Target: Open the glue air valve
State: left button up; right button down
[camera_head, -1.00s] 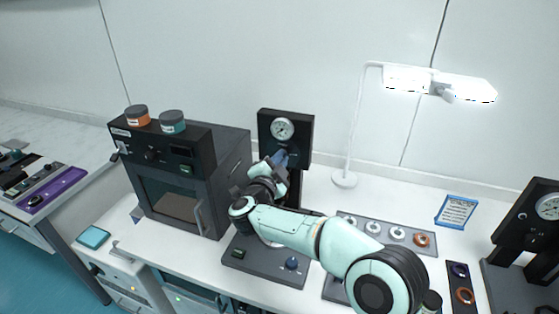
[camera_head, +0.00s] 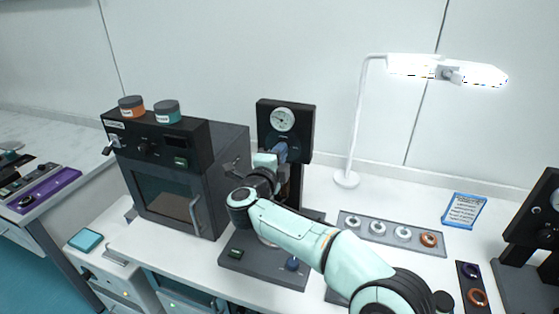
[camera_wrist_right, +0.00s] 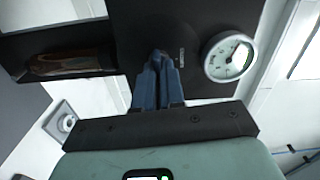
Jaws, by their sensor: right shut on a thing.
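The glue station is a black upright panel (camera_head: 303,118) with a round white pressure gauge (camera_head: 282,120) near its top, standing on a dark base (camera_head: 262,262). My right gripper (camera_head: 283,152) is at the front of the panel, just below the gauge. In the right wrist view my blue fingers (camera_wrist_right: 158,75) are close together against the black panel, beside the gauge (camera_wrist_right: 229,57). They are shut on the valve, which is mostly hidden between the fingertips. My left gripper is not in view.
A dark oven (camera_head: 170,185) with two jars on top stands left of the station. A grey tray with several rings (camera_head: 390,232) lies to the right. A white lamp (camera_head: 347,179) stands behind. A second gauge stand (camera_head: 530,225) is at the far right.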

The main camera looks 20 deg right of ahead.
jog(key=shift+r+m+b, duration=0.1)
jog(key=shift+m+b, duration=0.35)
jog(key=shift+m, duration=0.15)
jog(key=c, duration=1.2)
grip_release()
jog(key=shift+d, duration=0.1)
jog(key=shift+c, duration=0.2)
jog(key=b+v, duration=0.2)
jog(key=v, duration=1.1)
jog(key=shift+s, duration=0.1)
